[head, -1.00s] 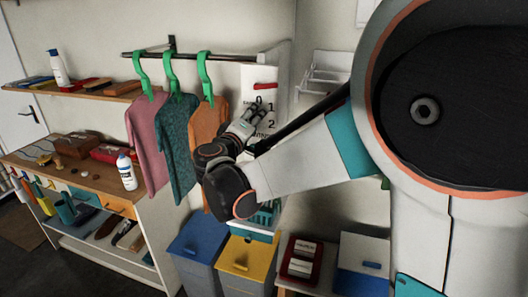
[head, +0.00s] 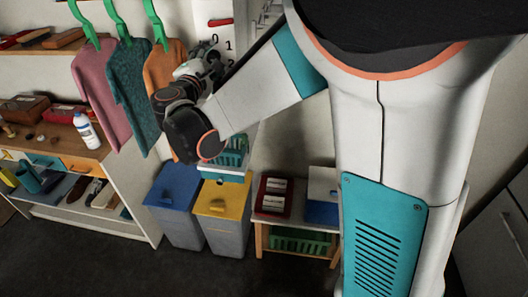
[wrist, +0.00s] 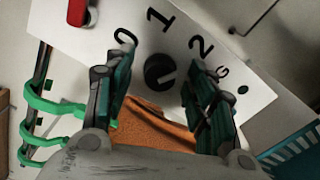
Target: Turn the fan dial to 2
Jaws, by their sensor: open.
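The fan dial (wrist: 158,72) is a round black knob on a white panel (wrist: 232,75), marked 0, 1 and 2 in the wrist view. It lies between the two spread teal and black fingers of my gripper (wrist: 161,68), with the 0 beside the left finger and the 2 above the right one. I see a gap on both sides of the knob and cannot tell how far its face is from the fingertips. Its pointer is too dark to read. In the head view, my gripper (head: 208,62) is in front of the panel (head: 213,14) and hides the dial.
Pink, teal and orange shirts (head: 163,68) hang from green hangers just left of my gripper. A red switch (wrist: 78,12) is on the panel. Blue and yellow bins (head: 222,205) stand below, beside a low stand (head: 262,220). A bench with a white bottle (head: 86,130) is at left.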

